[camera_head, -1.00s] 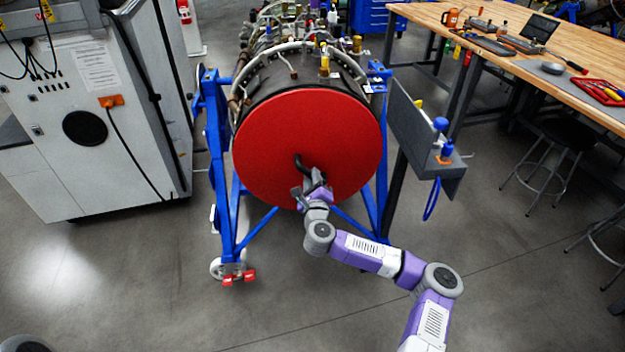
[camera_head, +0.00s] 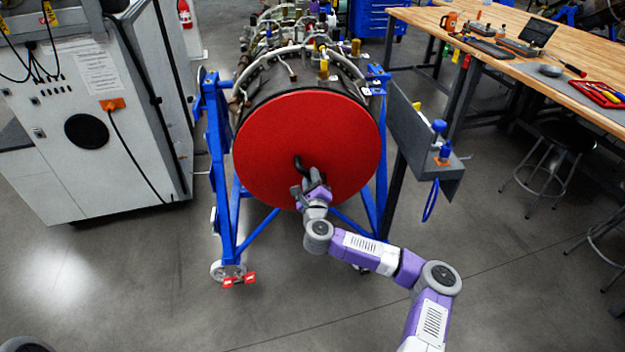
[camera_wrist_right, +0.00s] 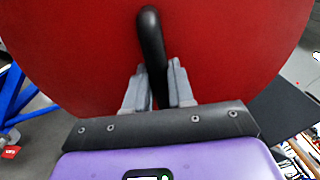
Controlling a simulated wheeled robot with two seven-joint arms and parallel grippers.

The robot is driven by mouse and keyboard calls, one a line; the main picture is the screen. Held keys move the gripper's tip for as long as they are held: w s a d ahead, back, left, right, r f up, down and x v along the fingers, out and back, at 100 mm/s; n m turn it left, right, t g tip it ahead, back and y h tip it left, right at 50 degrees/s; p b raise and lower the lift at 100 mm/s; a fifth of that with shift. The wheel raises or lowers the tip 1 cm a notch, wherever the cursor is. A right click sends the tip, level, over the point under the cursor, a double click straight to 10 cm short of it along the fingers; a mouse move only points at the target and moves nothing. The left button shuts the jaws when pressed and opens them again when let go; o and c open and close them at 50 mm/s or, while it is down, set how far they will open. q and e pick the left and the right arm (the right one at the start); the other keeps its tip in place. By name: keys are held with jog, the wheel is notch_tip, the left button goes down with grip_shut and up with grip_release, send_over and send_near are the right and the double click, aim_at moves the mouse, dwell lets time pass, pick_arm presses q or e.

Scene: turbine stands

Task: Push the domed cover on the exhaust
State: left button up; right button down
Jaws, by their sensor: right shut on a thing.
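The red domed cover (camera_head: 340,140) is a large round disc at the near end of the turbine (camera_head: 262,85), over its exhaust end. A black handle (camera_head: 299,162) stands out from its middle. My right gripper (camera_head: 308,187) is at the cover's lower middle. In the right wrist view, the black handle (camera_wrist_right: 151,45) runs down between the two grey fingers of my right gripper (camera_wrist_right: 160,85), which are shut on it. The red cover (camera_wrist_right: 225,50) fills most of that view behind the handle. The seam between cover and exhaust is mostly hidden by the disc. My left gripper is not in view.
A blue stand (camera_head: 215,150) with wheels carries the turbine. A grey panel (camera_head: 425,145) with blue-capped parts juts out at its right. A grey cabinet (camera_head: 95,165) stands left. A wooden workbench (camera_head: 480,20) with tools and stools are at right. The front floor is clear.

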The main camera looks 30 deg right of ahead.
jog(key=shift+w+d+r, duration=0.15)
jog(key=shift+d+r, duration=0.05)
jog(key=shift+r, duration=0.4)
jog(key=c, duration=1.4)
grip_release()
jog(key=o, duration=0.5)
jog(key=shift+w+f, duration=0.4)
jog(key=shift+w, duration=0.1)
jog(key=shift+c, duration=0.2)
jog(key=shift+o, duration=0.3)
jog(key=shift+s, duration=0.2)
jog(key=shift+o, duration=0.7)
jog(key=shift+f, duration=0.3)
jog(key=shift+s, duration=0.1)
jog(key=v, duration=0.7)
jog(key=shift+p, duration=0.4)
